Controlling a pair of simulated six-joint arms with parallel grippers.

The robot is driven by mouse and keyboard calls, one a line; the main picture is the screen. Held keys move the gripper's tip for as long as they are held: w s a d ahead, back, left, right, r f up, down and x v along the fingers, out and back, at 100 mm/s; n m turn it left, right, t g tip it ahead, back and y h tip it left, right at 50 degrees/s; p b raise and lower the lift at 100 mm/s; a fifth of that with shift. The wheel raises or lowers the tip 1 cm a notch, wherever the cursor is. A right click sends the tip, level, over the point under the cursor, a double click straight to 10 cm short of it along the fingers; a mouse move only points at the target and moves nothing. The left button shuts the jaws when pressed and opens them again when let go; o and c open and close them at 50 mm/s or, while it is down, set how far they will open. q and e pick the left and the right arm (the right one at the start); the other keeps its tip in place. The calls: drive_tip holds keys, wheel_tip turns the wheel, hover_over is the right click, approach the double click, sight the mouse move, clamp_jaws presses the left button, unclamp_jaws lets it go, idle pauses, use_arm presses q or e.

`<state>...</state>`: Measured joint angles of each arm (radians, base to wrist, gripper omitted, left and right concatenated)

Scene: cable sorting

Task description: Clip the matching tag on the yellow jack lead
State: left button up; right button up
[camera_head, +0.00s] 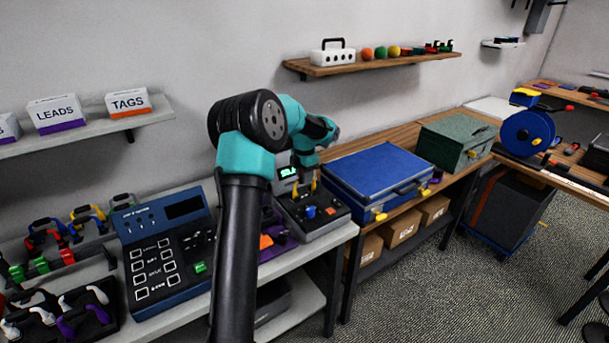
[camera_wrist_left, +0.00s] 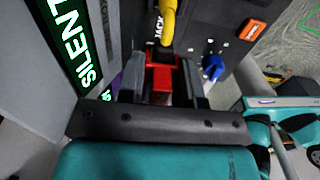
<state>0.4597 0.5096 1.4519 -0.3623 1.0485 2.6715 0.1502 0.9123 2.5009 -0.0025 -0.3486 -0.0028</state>
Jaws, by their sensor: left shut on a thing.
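My left gripper (camera_head: 309,182) reaches down over the tester with the green-lit screen. In the left wrist view, its two fingers (camera_wrist_left: 163,78) are shut on a small red piece (camera_wrist_left: 161,84), which looks like a tag. A yellow lead end (camera_wrist_left: 168,22) stands just beyond the fingertips, by the "JACK" lettering. The red piece is close to the yellow lead; I cannot tell whether they touch. In the head view, yellow (camera_head: 313,186) shows just below the gripper. My right gripper is in neither view.
The tester (camera_head: 325,229) has a blue knob (camera_head: 310,211) and an orange part (camera_wrist_left: 255,29) near the gripper. A blue case (camera_head: 375,170) stands close on the right. A keypad box (camera_head: 165,250) and racks of coloured leads (camera_head: 65,227) are at the left.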

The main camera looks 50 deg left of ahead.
use_arm(q)
drive_tip(key=o, duration=1.5)
drive_tip(key=shift+o, duration=0.2)
drive_tip(key=shift+r, duration=4)
